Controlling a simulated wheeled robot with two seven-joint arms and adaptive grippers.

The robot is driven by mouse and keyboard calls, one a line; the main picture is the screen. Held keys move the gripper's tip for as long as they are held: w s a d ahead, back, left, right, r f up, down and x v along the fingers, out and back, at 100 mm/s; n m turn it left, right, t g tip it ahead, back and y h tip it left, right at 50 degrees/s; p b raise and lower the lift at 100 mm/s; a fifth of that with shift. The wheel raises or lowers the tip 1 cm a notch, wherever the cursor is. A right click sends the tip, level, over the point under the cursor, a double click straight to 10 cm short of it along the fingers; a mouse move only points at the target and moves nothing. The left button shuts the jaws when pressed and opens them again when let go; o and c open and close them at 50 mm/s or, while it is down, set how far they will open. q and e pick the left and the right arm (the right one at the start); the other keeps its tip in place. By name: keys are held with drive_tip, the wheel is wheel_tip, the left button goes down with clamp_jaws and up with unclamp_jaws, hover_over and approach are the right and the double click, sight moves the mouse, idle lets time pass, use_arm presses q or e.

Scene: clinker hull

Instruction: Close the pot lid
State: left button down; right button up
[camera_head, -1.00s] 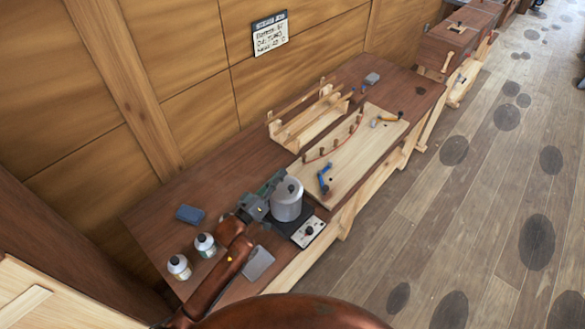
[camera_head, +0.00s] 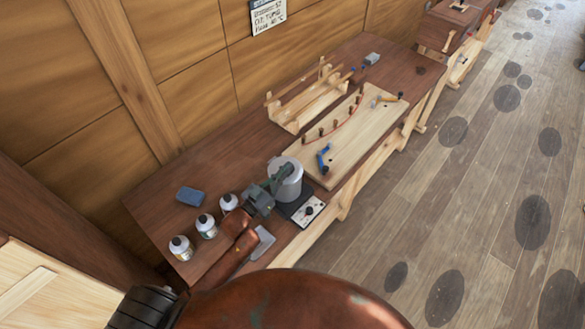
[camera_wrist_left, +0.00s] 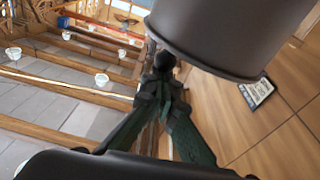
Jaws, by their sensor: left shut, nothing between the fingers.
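The grey cylindrical pot (camera_head: 290,188) stands on a dark hot plate (camera_head: 296,208) near the front edge of the bench. My left gripper (camera_head: 286,171) reaches in from the left and covers much of the pot's top, so I cannot tell how the lid sits. In the left wrist view the gripper's green-grey fingers (camera_wrist_left: 162,75) are shut with nothing between them. A small round dark knob shows at their tips. The large grey cylinder of the pot (camera_wrist_left: 230,35) is close beside them at the upper right. My right gripper is not in view.
Several white bottles with dark caps (camera_head: 206,226) and a blue sponge (camera_head: 190,196) are on the left of the bench. A pale board (camera_head: 345,150) with pegs and a blue tool lies behind the pot. A wooden rack (camera_head: 305,103) stands farther back.

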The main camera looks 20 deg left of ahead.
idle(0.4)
use_arm(q)
drive_tip(key=r+p, duration=0.3)
drive_tip(key=r, duration=0.1)
drive_tip(key=shift+w+p, duration=0.3)
drive_tip(key=shift+p, duration=0.05)
drive_tip(key=shift+s+a, duration=0.2)
drive_tip(key=b+v, duration=0.2)
drive_tip(key=v, duration=0.7)
drive_tip(key=shift+s+b, duration=0.25)
drive_tip(key=shift+b, duration=0.1)
